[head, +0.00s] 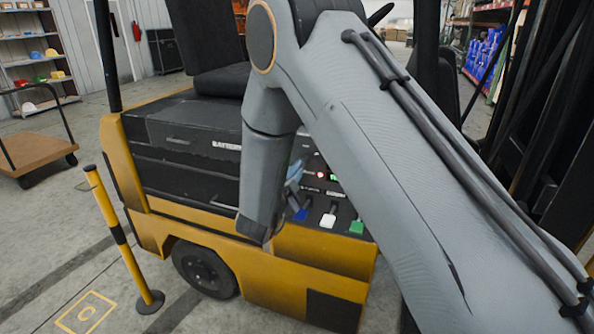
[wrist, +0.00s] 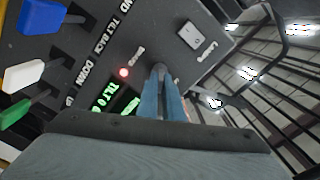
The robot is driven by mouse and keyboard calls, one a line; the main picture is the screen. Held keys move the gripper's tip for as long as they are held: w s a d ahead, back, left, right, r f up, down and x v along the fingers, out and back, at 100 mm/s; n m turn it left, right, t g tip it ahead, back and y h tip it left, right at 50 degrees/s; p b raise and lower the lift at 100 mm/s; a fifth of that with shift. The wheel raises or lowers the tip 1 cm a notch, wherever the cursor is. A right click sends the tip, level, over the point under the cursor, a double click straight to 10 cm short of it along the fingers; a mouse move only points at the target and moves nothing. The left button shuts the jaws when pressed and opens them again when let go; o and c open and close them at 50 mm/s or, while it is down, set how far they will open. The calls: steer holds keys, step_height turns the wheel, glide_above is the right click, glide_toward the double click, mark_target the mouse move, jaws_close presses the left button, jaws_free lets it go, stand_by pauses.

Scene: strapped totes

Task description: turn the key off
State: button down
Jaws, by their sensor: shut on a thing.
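The key is mostly hidden between my fingertips at a small grey key switch (wrist: 159,67) on the dark control panel (wrist: 110,42). Its turned position cannot be read. My gripper (wrist: 162,78) has two blue fingers, shut close together on the key at the panel face. In the head view my gripper (head: 294,176) is partly hidden by my own arm, and the key does not show there. A small red light (wrist: 124,71) glows beside the key switch, and a green display (wrist: 122,102) is lit.
A blue lever (head: 300,214), a white lever (head: 329,216) and a green lever (head: 357,227) stand near my gripper. A grey rocker switch (wrist: 191,35) lies beyond the fingers. The yellow forklift (head: 310,258) has a striped post (head: 118,230) at its left.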

steer(key=n, duration=1.1)
steer(key=shift+n, duration=0.3)
stand_by(0.3)
steer(key=c, duration=1.9)
jaws_free()
steer(key=shift+s, duration=0.1)
steer(key=b+v, duration=0.3)
steer(key=v, duration=0.4)
steer(key=shift+s+a, duration=0.1)
steer(key=shift+s, duration=0.2)
